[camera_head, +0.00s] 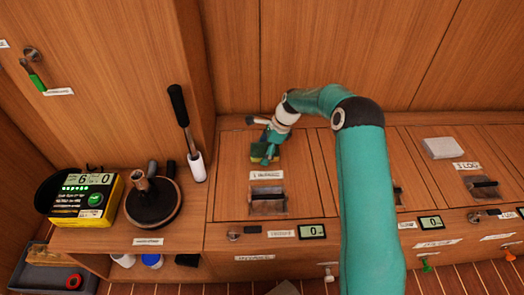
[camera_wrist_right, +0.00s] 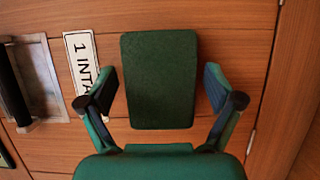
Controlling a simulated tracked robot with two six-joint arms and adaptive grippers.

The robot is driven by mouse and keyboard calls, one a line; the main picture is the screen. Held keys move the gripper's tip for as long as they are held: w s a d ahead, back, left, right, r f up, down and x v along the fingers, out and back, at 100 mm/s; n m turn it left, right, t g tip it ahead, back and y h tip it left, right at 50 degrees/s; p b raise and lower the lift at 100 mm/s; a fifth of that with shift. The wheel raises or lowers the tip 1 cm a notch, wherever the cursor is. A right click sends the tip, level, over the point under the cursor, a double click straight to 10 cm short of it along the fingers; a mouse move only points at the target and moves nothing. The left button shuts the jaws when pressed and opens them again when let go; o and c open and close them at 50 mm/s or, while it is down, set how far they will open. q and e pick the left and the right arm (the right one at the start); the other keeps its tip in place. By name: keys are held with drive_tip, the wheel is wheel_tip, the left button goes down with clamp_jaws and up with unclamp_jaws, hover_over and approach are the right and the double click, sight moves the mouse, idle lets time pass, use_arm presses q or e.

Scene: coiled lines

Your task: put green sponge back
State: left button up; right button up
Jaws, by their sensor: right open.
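The green sponge (camera_wrist_right: 160,62) is a dark green rectangular pad lying on the wooden lid marked "1 INTA...", beside the label. In the right wrist view my right gripper (camera_wrist_right: 160,88) is open, with one finger on each side of the sponge and a visible gap at both sides. I cannot tell how high the fingertips are above the lid. My left gripper is not in view.
A recessed handle (camera_head: 268,203) sits on the lid in front of the sponge. A white block (camera_head: 443,148) lies on the right lid. On the left stand a yellow-black box (camera_head: 85,212), a round base with a spout (camera_head: 153,202) and a black-handled tool (camera_head: 183,118).

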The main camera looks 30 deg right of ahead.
drive_tip(key=p+v, duration=0.4)
drive_tip(key=v, duration=0.8)
drive_tip(key=shift+a+r, duration=0.1)
drive_tip(key=shift+r, duration=0.1)
